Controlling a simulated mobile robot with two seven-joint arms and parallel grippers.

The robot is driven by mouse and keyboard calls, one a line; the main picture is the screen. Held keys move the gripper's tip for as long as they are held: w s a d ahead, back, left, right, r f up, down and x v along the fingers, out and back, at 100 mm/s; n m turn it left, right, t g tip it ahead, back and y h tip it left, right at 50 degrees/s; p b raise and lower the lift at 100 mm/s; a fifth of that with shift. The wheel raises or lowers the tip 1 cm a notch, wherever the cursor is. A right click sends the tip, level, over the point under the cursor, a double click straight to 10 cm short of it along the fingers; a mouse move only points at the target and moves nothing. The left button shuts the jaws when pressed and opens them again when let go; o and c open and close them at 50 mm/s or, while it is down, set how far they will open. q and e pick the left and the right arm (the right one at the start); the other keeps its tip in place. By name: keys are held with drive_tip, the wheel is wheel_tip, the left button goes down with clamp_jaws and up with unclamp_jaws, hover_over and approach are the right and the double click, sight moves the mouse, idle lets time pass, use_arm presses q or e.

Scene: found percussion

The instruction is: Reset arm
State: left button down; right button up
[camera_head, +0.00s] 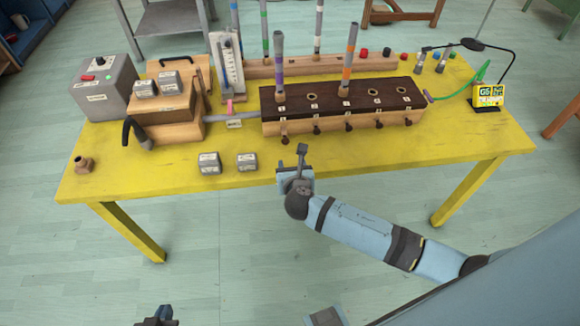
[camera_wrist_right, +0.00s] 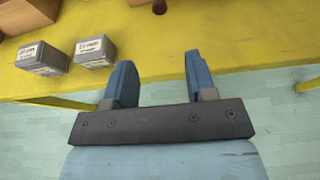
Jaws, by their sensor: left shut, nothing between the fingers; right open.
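My right arm reaches in from the lower right in the head view. Its gripper (camera_head: 298,172) is by the front edge of the yellow table (camera_head: 370,166). In the right wrist view the two blue fingers of this gripper (camera_wrist_right: 158,68) stand apart with nothing between them. My left gripper (camera_head: 157,317) shows only as a small dark part at the bottom edge of the head view, shut and holding nothing. Most of the left arm is out of the picture.
Two small grey labelled blocks (camera_head: 209,163) (camera_head: 247,161) stand near the table's front edge, left of my right gripper. A long dark-topped wooden box (camera_head: 330,100) with pegs and tubes lies behind it. The table's front right is clear.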

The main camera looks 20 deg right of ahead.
idle(0.4)
drive_tip(key=s+a+f+m+g+y+p, duration=0.1)
drive_tip(key=s+a+m+y+p, duration=0.1)
drive_tip(key=s+m, duration=0.5)
drive_tip(key=s+a+f+m+g+y+p, duration=0.1)
drive_tip(key=s+a+m+g+y+p, duration=0.15)
drive_tip(key=s+m, duration=0.4)
drive_tip(key=s+d+r+m+t+y+p, duration=0.1)
drive_tip(key=s+d+r+m+y, duration=0.1)
drive_tip(key=s+m, duration=0.8)
drive_tip(key=r+m, duration=0.1)
drive_tip(key=m, duration=0.5)
drive_tip(key=shift+d+r+p, duration=0.2)
drive_tip(key=shift+r+p, duration=0.2)
